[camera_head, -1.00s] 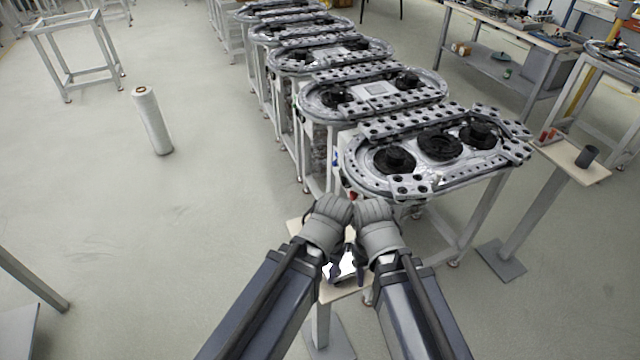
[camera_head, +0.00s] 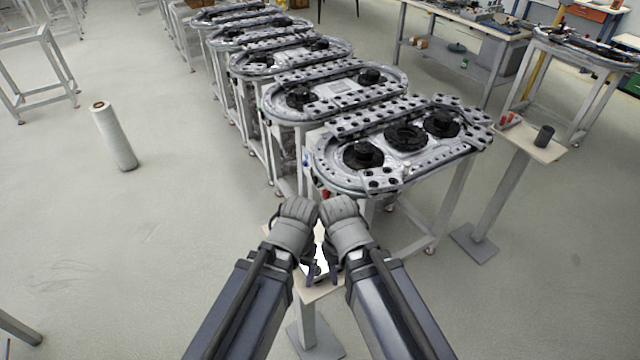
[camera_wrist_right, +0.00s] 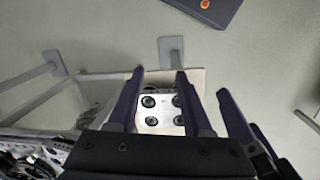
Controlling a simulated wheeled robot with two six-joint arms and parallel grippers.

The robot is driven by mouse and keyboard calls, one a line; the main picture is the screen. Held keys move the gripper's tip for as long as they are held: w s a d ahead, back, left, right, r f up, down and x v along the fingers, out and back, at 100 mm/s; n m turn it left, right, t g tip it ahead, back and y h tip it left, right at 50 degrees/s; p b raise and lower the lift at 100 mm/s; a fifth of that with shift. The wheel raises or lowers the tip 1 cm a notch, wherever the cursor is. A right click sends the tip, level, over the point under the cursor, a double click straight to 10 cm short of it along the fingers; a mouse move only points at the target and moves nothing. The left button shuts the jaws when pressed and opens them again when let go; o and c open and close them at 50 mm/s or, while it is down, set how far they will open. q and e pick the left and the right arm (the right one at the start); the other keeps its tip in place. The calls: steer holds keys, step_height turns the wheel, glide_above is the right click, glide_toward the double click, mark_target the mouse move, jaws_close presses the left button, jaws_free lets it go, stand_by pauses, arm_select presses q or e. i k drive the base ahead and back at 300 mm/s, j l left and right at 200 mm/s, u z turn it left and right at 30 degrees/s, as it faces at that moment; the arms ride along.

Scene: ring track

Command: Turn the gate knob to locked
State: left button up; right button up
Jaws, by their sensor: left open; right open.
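I cannot make out the gate knob for certain. The nearest oval ring track (camera_head: 463,149) stands ahead with several black round parts on top. A small red part (camera_head: 325,193) shows at its near left end. My left gripper (camera_head: 309,275) and right gripper (camera_head: 333,272) are side by side, low over a small pale stand (camera_head: 305,297) in front of the track. In the right wrist view my right gripper (camera_wrist_right: 157,72) is open, its fingers either side of a silver plate (camera_wrist_right: 163,122) with several black round fittings. My left gripper is open.
More ring tracks (camera_head: 335,87) run back in a row. A small side stand (camera_head: 550,152) holds a dark cup (camera_head: 543,136). A white roll (camera_head: 115,138) stands on the floor at left.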

mark_target(325, 193)
steer(key=j+u, duration=0.1)
steer(key=j, duration=0.5)
steer(key=i+j, duration=0.15)
steer(key=j, duration=0.5)
steer(key=j+u, duration=0.15)
steer(key=j, duration=0.45)
